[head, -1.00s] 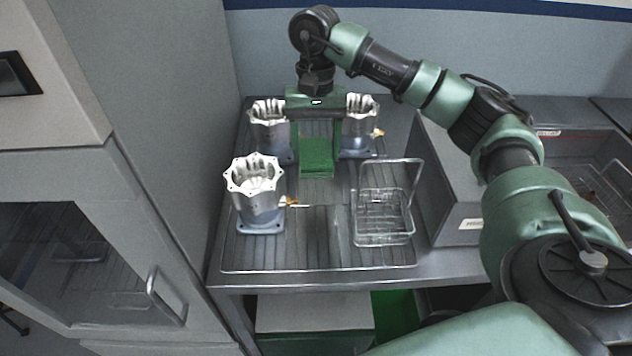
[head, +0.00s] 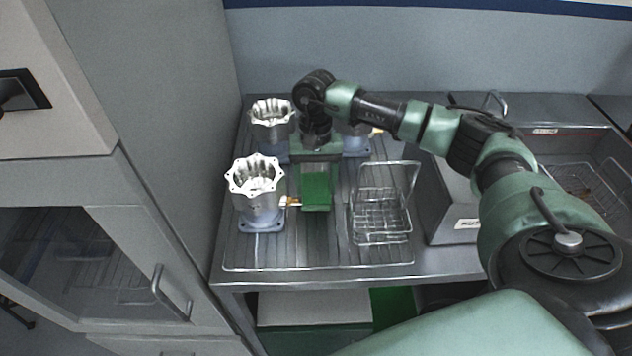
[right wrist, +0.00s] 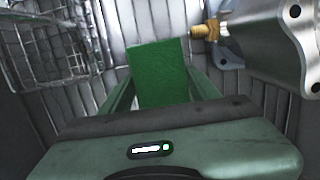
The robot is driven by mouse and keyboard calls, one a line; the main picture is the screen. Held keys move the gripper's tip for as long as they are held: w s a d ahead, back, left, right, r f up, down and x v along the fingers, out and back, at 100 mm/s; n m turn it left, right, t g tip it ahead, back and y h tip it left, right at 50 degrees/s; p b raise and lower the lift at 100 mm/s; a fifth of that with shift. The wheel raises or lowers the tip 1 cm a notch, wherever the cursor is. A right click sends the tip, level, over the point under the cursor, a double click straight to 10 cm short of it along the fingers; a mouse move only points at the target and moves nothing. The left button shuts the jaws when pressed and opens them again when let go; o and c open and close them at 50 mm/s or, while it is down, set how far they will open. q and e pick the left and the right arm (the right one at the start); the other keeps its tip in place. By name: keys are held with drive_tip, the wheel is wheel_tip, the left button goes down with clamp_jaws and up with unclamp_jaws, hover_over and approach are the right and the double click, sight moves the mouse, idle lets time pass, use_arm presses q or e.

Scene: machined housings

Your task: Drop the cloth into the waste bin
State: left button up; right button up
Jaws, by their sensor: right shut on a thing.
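A green rectangular piece, which looks like the cloth (head: 317,192), is held between the fingers of my right gripper (head: 317,172). It also shows in the right wrist view (right wrist: 158,72), where the gripper fingers are on both sides of it. The right gripper is shut on it and points down over the ribbed top of the steel bench, between the front housing and the wire basket. I cannot tell whether the cloth touches the bench. I see no clear waste bin. My left gripper is out of view.
The front housing (head: 258,200), with a brass fitting, stands close left. Two more housings stand behind, the left one (head: 271,125) clear and the other (head: 357,138) partly covered by my arm. The wire basket (head: 383,215) stands right, beside a grey box (head: 450,215). A cabinet borders the left.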

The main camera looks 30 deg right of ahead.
drive_tip(key=shift+f, duration=0.15)
drive_tip(key=o, duration=1.3)
